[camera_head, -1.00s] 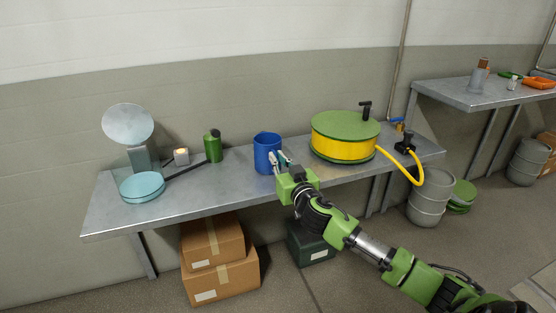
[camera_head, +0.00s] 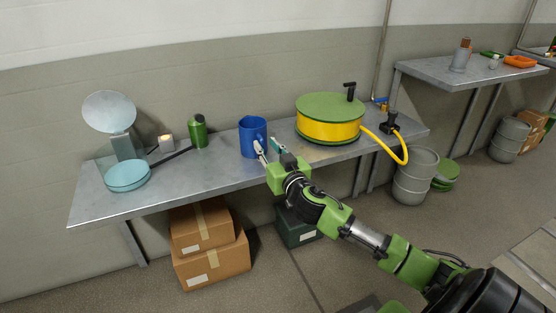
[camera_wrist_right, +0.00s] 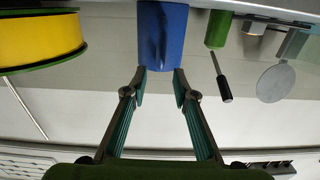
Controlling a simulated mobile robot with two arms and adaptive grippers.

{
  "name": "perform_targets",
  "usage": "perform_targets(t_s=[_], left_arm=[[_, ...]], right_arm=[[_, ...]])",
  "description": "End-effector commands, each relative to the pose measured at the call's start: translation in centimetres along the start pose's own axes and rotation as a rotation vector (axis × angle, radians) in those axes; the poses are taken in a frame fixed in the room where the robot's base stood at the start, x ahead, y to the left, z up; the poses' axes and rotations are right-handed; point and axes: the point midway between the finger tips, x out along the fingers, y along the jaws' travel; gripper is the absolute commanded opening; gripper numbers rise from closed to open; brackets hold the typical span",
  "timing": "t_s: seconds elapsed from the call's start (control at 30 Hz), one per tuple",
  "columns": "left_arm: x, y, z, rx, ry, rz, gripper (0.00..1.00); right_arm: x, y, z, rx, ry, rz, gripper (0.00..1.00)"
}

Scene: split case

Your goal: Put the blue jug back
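The blue jug (camera_head: 252,134) stands upright on the metal workbench (camera_head: 180,182), between the green canister and the yellow hose reel. It also shows in the right wrist view (camera_wrist_right: 162,35), where the picture is upside down. My right gripper (camera_head: 270,149) is just in front of the jug. Its two fingers (camera_wrist_right: 159,76) are spread apart and point at the jug, with nothing held between them. The fingertips are close to the jug's lower side; whether they touch cannot be told. My left gripper is not in view.
Right of the jug is a yellow and green hose reel (camera_head: 329,128) with a yellow hose. Cardboard boxes (camera_head: 211,264) sit below. The bench front is clear.

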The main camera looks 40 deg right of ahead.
Motion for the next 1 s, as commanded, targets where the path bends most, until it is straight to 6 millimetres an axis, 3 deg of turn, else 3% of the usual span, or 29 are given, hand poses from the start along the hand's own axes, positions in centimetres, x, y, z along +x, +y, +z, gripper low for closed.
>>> perform_targets(t_s=[0.4, 0.8, 0.87, 1.0], left_arm=[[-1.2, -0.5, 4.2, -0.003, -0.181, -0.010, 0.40], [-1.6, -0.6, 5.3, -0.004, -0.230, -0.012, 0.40], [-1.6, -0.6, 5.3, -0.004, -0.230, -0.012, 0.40], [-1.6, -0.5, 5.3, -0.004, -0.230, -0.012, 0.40]], right_arm=[[-7.1, 0.0, 0.1, 0.003, -0.003, 0.000, 0.26], [-9.2, -0.1, 0.1, -0.001, -0.004, 0.001, 0.26], [-9.6, -0.4, 1.0, -0.001, -0.026, 0.006, 0.26], [-12.9, -2.5, 6.0, -0.023, -0.180, 0.021, 0.26]])
